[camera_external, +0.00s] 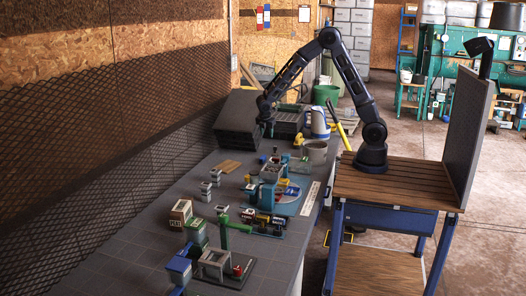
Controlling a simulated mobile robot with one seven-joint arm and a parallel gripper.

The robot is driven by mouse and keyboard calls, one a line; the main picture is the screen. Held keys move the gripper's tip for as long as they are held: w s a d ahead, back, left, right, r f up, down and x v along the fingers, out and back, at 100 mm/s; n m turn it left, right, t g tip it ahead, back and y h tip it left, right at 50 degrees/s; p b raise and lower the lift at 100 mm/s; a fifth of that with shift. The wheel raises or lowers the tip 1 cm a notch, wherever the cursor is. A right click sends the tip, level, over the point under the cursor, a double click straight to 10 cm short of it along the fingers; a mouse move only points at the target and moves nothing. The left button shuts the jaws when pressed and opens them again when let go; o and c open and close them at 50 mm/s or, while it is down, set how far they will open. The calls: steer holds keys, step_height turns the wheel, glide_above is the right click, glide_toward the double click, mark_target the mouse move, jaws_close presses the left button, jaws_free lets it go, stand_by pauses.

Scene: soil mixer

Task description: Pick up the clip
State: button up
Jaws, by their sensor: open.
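My gripper (268,128) hangs at the end of my arm, pointing down over the far part of the grey bench (130,243). It is small and dark in this view, and nothing can be made out between its fingers. I cannot pick out the clip with certainty among the small items on the bench. Small dark and blue pieces lie just below my gripper, too small to name.
A blue machine model (268,193) stands mid-bench, with a green-posted one (224,232) nearer. Small boxes line the left side.

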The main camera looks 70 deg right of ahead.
mark_target(263, 156)
steer(key=w+f+n, duration=0.1)
steer(key=f, duration=0.2)
steer(key=w+f, duration=0.1)
steer(key=f, duration=0.1)
steer(key=w+f+n, duration=0.1)
steer(key=f, duration=0.2)
steer(key=shift+a+f+n, duration=0.1)
steer(key=shift+f+n, duration=0.2)
steer(key=shift+f, duration=0.05)
steer(key=x, duration=1)
steer(key=shift+d+f, duration=0.1)
steer(key=shift+d, duration=0.25)
jaws_close()
